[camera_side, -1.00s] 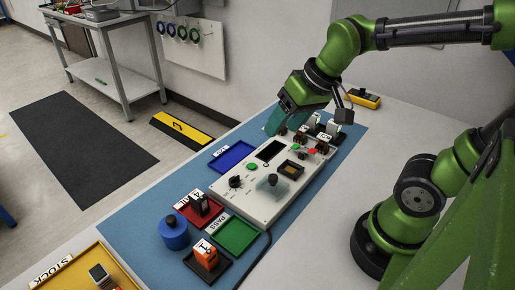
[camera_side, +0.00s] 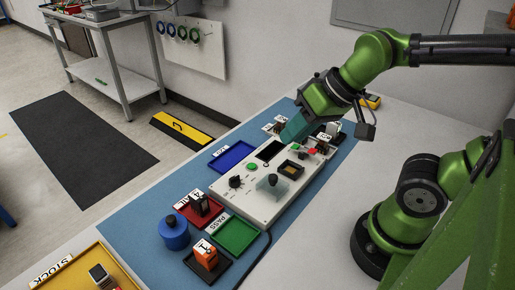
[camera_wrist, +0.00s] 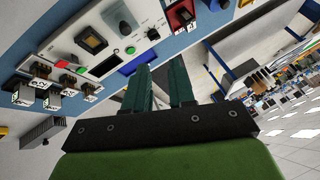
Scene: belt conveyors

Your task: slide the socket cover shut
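The white test panel (camera_side: 259,206) lies on the blue mat. The dark square socket (camera_side: 291,167) is uncovered in its surface; it also shows in the wrist view (camera_wrist: 91,40). The clear socket cover (camera_side: 279,189) with a dark knob (camera_side: 272,179) sits beside the socket, toward the panel's front; its knob also shows in the wrist view (camera_wrist: 125,28). My gripper (camera_side: 287,139) is above the panel's far end, beyond the socket and apart from the cover. In the wrist view its two teal fingers (camera_wrist: 161,66) are parted with nothing between them.
Several small connector blocks (camera_side: 325,136) stand at the panel's far end, near my gripper. Blue (camera_side: 231,156), red (camera_side: 190,211) and green (camera_side: 236,235) trays surround the panel. A blue weight (camera_side: 174,235) and an orange block (camera_side: 206,253) stand nearer.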

